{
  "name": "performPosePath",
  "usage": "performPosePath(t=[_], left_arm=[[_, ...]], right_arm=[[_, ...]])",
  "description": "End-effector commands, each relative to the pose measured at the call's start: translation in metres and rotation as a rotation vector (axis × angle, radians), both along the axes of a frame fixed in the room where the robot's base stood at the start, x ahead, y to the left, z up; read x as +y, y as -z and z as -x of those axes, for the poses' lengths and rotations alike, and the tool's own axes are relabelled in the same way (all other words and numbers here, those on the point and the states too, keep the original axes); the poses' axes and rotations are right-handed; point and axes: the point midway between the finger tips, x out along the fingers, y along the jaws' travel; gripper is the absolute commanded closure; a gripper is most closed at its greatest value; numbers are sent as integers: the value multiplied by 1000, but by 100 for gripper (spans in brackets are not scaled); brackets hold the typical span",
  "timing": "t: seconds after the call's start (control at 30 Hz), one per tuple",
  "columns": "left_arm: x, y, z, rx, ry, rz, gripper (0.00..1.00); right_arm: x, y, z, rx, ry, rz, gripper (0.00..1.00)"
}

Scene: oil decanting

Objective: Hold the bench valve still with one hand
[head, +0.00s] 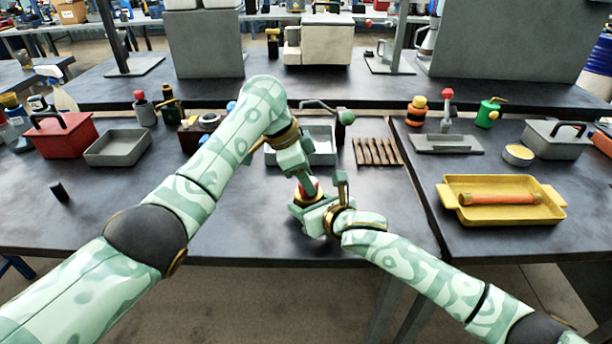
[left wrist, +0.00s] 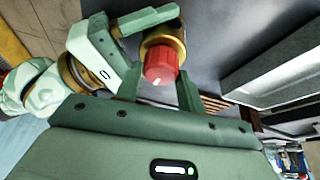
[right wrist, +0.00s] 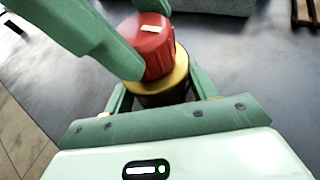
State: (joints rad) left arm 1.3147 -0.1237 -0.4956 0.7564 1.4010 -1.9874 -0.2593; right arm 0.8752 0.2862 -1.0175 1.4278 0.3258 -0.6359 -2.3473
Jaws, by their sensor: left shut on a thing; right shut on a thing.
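The bench valve stands on the dark bench near its front edge. It has a ribbed red knob (left wrist: 161,63) with a pale mark, above a brass-yellow body (right wrist: 181,70) with a dark lower part (right wrist: 165,97). My left gripper (head: 308,186) reaches down from above, its fingers shut on the red knob. My right gripper (head: 310,207) comes in low from the right, its fingers shut around the valve body below the knob. In the head view the grippers hide most of the valve. A left finger covers part of the knob in the right wrist view.
Behind the grippers are a grey tray (head: 323,158) and a slatted brown rack (head: 377,151). A yellow tray (head: 520,214) with an orange cylinder lies to the right. A red toolbox (head: 62,138) and grey bin (head: 118,150) stand left. The bench left of the valve is mostly clear.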

Motion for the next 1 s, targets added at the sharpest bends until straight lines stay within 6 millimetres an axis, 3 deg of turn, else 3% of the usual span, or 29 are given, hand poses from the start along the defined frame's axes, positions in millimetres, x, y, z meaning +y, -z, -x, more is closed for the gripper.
performPosePath(t=[0.1,0.13,0.2,0.57,1.0], left_arm=[[3,0,-1,-3,-3,-7,84],[3,0,-1,-3,-3,-7,53],[3,0,-1,-3,-3,-6,39],[4,-7,0,-3,-2,-2,39],[39,-92,4,-5,-2,-4,39]], right_arm=[[-1,1,0,1,2,2,80],[-1,1,0,1,2,2,80],[-1,1,0,1,2,2,80],[-1,1,0,1,1,1,80],[-1,1,0,1,1,2,80]])
